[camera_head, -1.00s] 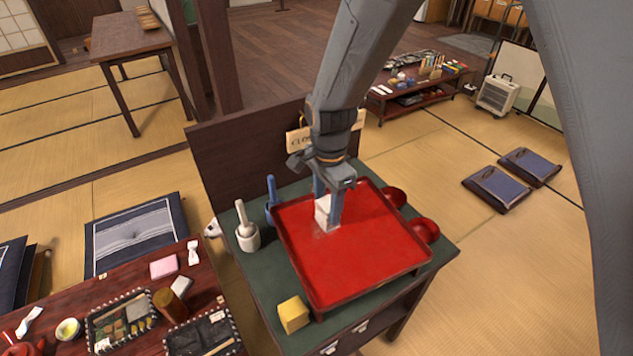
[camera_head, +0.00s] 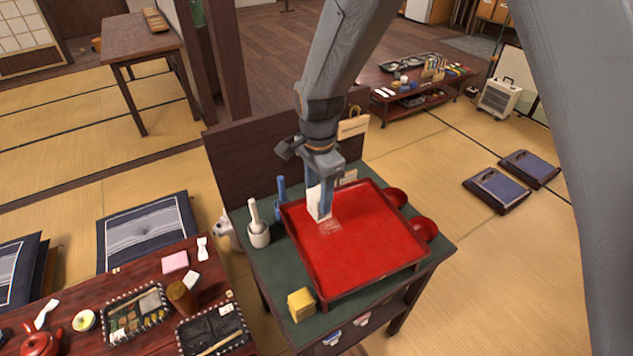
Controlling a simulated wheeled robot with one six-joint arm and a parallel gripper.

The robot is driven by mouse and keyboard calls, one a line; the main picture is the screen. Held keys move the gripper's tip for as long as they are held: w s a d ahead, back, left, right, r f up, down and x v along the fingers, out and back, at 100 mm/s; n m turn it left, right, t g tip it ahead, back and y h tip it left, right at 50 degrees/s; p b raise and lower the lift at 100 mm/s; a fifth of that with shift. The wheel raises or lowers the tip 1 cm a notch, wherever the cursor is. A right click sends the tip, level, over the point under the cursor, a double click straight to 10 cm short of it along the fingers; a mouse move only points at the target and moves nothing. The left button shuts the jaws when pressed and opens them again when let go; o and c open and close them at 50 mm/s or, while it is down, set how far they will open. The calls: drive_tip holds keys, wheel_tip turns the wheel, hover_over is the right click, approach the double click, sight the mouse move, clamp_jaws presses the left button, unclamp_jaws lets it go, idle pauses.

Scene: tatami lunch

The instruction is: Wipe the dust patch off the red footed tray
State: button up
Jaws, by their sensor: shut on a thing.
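The red footed tray (camera_head: 362,262) stands on a green-topped cabinet. A pale, faint dust patch (camera_head: 330,227) shows on the tray's floor toward its far left. My gripper (camera_head: 320,205) points down over the tray's far left part and is shut on a white block-like wiper (camera_head: 313,203). The wiper is low at the tray's surface, just left of and behind the visible dust; I cannot tell for sure whether it touches the tray. Part of the wiper is hidden by the near finger.
A white pot with a pestle-like handle (camera_head: 259,235) and a blue-handled item (camera_head: 280,190) stand left of the tray. A yellow block (camera_head: 301,305) lies at the front left. Red bowls (camera_head: 424,229) sit along the right side. A dark panel (camera_head: 240,165) rises behind.

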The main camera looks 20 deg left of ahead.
drive_tip(key=shift+r+p, duration=0.8)
drive_tip(key=shift+r, duration=0.55)
drive_tip(key=shift+w+d, duration=0.1)
